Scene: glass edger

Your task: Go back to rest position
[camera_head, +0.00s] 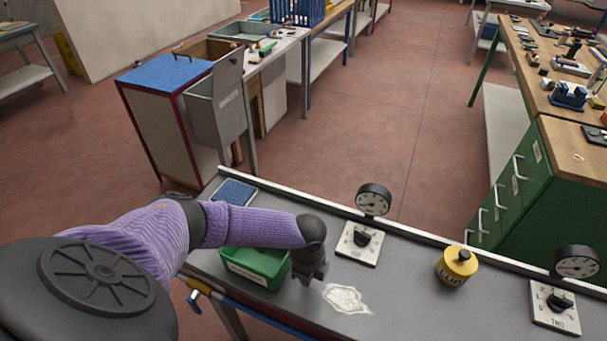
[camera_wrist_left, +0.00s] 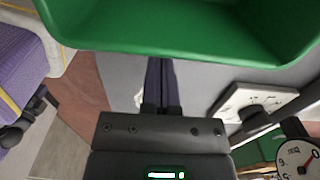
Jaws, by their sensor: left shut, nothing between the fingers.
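My left arm reaches in from the left in the head view. My left gripper (camera_head: 312,275) is at the right side of the green bin (camera_head: 262,268) on the grey bench top (camera_head: 400,300). In the left wrist view the two dark fingers (camera_wrist_left: 160,75) are together with nothing between them, and the green bin (camera_wrist_left: 180,30) fills the top of the picture. I cannot tell whether the gripper touches the bin. Part of the bin is hidden behind my arm. My right gripper is not in view.
Right of the gripper are a white powdery patch (camera_head: 346,298), a knob panel (camera_head: 360,243) with a gauge (camera_head: 373,200), and a yellow canister (camera_head: 457,266). A second gauge (camera_head: 576,263) and knob panel (camera_head: 554,306) stand far right. A blue pad (camera_head: 235,192) lies behind my arm.

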